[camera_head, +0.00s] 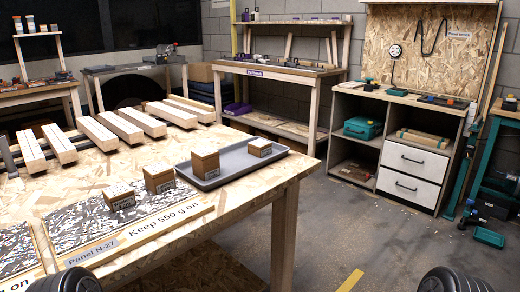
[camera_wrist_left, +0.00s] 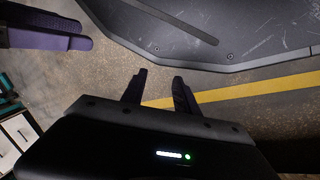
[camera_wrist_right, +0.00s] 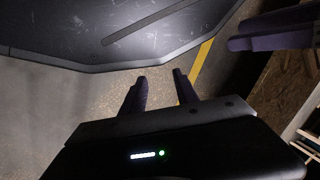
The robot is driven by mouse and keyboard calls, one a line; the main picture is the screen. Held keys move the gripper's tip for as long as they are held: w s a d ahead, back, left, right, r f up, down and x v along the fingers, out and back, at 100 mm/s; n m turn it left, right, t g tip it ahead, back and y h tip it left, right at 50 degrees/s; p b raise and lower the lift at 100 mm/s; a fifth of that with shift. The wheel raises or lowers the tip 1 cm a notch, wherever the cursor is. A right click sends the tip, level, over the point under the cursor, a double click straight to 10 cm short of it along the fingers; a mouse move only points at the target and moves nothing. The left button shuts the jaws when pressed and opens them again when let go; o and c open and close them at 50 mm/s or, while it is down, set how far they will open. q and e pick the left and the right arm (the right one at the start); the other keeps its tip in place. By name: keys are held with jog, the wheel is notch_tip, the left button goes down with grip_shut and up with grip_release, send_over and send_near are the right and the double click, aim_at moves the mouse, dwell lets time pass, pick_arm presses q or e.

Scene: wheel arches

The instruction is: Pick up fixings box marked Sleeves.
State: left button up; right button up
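Several small brown boxes with pale labels stand on the wooden table in the head view. The front box (camera_head: 118,196) stands on the silvery patterned panel, and a second box (camera_head: 158,178) stands just left of the grey tray. A taller box (camera_head: 205,162) and a low box (camera_head: 260,147) stand in the tray. Their labels are too small to read, so I cannot tell which is marked Sleeves. My left gripper (camera_wrist_left: 158,76) and my right gripper (camera_wrist_right: 160,76) show in their wrist views, fingers apart and empty, over the floor and away from the boxes.
The grey tray (camera_head: 228,175) lies on the table (camera_head: 285,172) near its right edge. Several pale wooden beams (camera_head: 98,134) lie behind. Signs read "Panel N-27" (camera_head: 92,250) and "Keep 550 g on" (camera_head: 165,222). A drawer cabinet (camera_head: 415,172) stands beyond open floor.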

notch_tip(320, 180, up, 27)
jog(key=s+a+p, duration=0.1)
jog(key=p, duration=2.6)
jog(key=shift+s+a, duration=0.15)
jog(key=shift+f, duration=0.1)
